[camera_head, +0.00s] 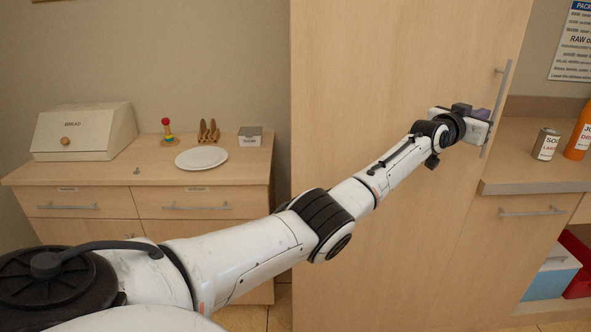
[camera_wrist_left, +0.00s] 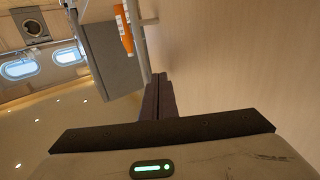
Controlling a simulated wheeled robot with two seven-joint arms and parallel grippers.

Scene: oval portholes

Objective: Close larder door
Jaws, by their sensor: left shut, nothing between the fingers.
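The larder door (camera_head: 400,60) is the tall light-wood panel in the middle of the head view. It looks flush with the cabinet, but I cannot tell whether a small gap is left. Its long grey handle (camera_head: 503,85) runs upright near the right edge and shows as a bar in the left wrist view (camera_wrist_left: 140,40). My left gripper (camera_head: 480,114) is at the lower part of the handle, close to the door face. In the left wrist view its dark fingers (camera_wrist_left: 158,97) are together and empty, beside the handle; contact is unclear. My right gripper is not in view.
Right of the larder, a counter (camera_head: 530,180) holds a soup can (camera_head: 545,144) and an orange juice bottle (camera_head: 580,135). At left, a drawer unit (camera_head: 100,175) carries a bread box (camera_head: 85,132), a white plate (camera_head: 201,158) and small items.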

